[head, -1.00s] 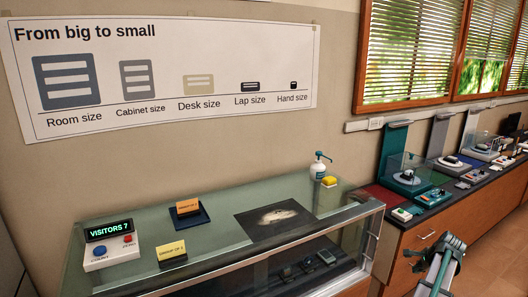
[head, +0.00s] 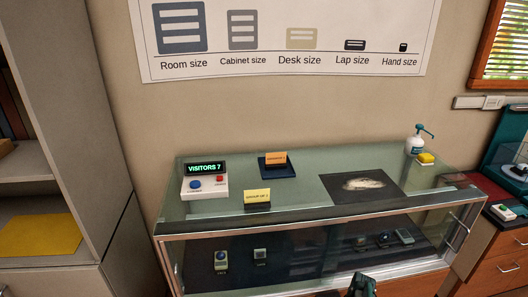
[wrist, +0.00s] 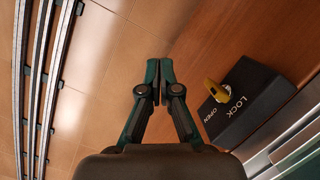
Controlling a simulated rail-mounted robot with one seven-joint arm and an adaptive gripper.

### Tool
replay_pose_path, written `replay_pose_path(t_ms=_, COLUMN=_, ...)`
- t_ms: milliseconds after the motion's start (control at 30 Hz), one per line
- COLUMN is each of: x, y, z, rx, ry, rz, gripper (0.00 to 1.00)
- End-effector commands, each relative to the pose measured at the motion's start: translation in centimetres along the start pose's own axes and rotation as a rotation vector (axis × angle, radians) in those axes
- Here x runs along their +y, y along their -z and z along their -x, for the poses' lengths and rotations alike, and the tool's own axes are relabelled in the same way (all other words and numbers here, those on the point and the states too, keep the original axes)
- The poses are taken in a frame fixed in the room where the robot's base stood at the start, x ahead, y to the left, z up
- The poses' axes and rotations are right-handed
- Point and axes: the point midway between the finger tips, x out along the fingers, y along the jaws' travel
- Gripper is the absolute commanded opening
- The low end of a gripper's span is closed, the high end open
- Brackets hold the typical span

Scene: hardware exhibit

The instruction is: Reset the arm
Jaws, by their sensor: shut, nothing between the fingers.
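My gripper (wrist: 159,72) is in the wrist view, with its two dark green fingers together and nothing between them. It hangs above a brown wooden surface and the tiled floor, apart from any object. In the head view only a small dark green part of my arm (head: 362,286) shows at the bottom edge, in front of the glass display case (head: 300,226). The rest of the arm is out of that view.
In the wrist view, a black box (wrist: 240,105) marked LOCK and OPEN with a yellow knob (wrist: 215,91) lies right of the fingers; rails (wrist: 38,80) run along the left.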

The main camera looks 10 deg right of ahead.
Motion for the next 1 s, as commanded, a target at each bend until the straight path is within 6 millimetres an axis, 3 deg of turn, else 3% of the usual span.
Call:
replay_pose_path(t_ms=33, x=-0.3, y=-3.2, z=-1.7, rx=-0.027, ry=-0.036, rz=0.073, gripper=0.0)
replay_pose_path(t_ms=233, x=0.2, y=-13.1, z=-7.0, rx=-0.123, ry=-0.166, rz=0.354, gripper=0.0)
replay_pose_path(t_ms=500, x=5.0, y=-24.5, z=-11.3, rx=-0.255, ry=-0.347, rz=0.726, gripper=0.0)
replay_pose_path(t_ms=700, x=8.9, y=-29.3, z=-12.4, rx=-0.331, ry=-0.449, rz=0.926, gripper=0.0)
replay_pose_path(t_ms=1000, x=10.7, y=-30.9, z=-12.7, rx=-0.364, ry=-0.494, rz=1.013, gripper=0.0)
